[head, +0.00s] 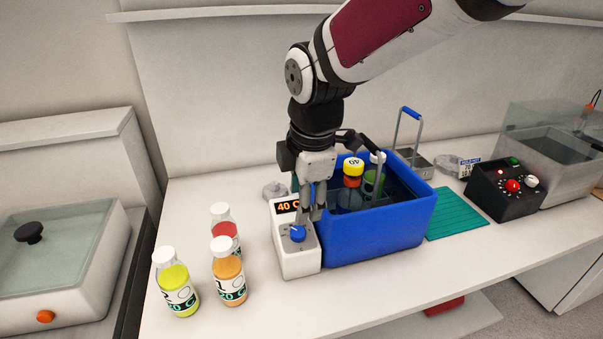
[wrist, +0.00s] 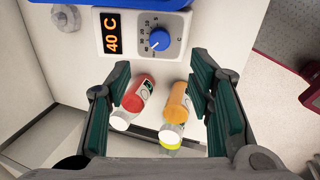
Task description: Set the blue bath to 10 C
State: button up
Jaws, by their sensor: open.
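The blue bath (head: 375,228) stands on the bench, with a white control box at its left end. The box's display (head: 287,207) reads 40 C; it also shows in the wrist view (wrist: 112,34). Below the display is a blue knob (head: 298,234), seen in the wrist view (wrist: 158,40) with a dial scale around it and its pointer toward the lower left, near the 40 mark. My gripper (head: 309,212) is above the control box, pointing down. In the wrist view its fingers (wrist: 158,100) are open with nothing gripped between them. The knob lies beyond the fingertips there.
Three white-capped bottles, red (head: 224,229), orange (head: 228,272) and yellow-green (head: 176,284), stand left of the control box. Bottles, one with a yellow cap (head: 353,166), stand inside the bath. A teal mat (head: 455,213) and a black control box (head: 502,190) are to the right.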

aim_at(297, 231)
jog(key=x, duration=1.1)
jog(key=shift+b, duration=0.35)
grip_shut()
